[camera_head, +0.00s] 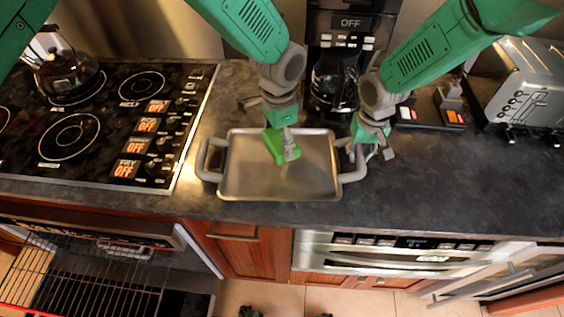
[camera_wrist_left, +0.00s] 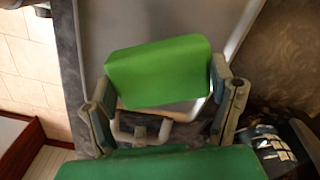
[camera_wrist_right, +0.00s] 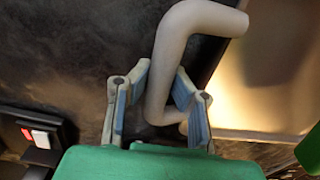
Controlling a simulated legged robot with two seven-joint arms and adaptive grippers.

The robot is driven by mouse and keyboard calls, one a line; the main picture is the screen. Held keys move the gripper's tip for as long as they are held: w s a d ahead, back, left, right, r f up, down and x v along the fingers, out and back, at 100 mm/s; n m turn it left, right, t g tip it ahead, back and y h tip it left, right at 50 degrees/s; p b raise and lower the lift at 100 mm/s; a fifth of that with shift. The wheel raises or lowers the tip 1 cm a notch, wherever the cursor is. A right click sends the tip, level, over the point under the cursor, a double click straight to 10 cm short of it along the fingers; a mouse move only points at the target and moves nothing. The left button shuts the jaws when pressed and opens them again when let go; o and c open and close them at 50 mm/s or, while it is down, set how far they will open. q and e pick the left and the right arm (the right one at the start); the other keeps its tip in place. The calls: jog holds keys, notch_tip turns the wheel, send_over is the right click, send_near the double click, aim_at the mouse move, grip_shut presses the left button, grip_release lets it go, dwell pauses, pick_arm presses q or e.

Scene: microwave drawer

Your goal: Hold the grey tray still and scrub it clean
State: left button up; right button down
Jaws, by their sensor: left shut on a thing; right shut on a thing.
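The grey tray (camera_head: 312,180) lies on the dark counter, with a loop handle at each short end. My left gripper (camera_head: 284,143) is shut on a green sponge (camera_head: 273,146) over the tray's upper middle part. The sponge (camera_wrist_left: 158,72) fills the space between its fingers in the left wrist view, with the tray surface beyond it. Whether the sponge touches the tray is hard to tell. My right gripper (camera_head: 374,145) is at the tray's right handle (camera_head: 353,172). In the right wrist view its fingers (camera_wrist_right: 160,110) are around the grey handle bar (camera_wrist_right: 172,70).
A stovetop (camera_head: 95,120) with a glass kettle (camera_head: 65,72) is to the left. A coffee maker (camera_head: 338,75) stands behind the tray, and a toaster (camera_head: 525,90) at the right. An open oven with a wire rack (camera_head: 80,275) is below left. Counter right of the tray is clear.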

pick_arm(q)
jog(key=a, duration=0.8)
jog(key=shift+a, duration=0.25)
pick_arm(e)
jog(key=c, duration=0.8)
grip_release()
jog(key=shift+r, duration=0.2)
jog(key=shift+r, duration=3.35)
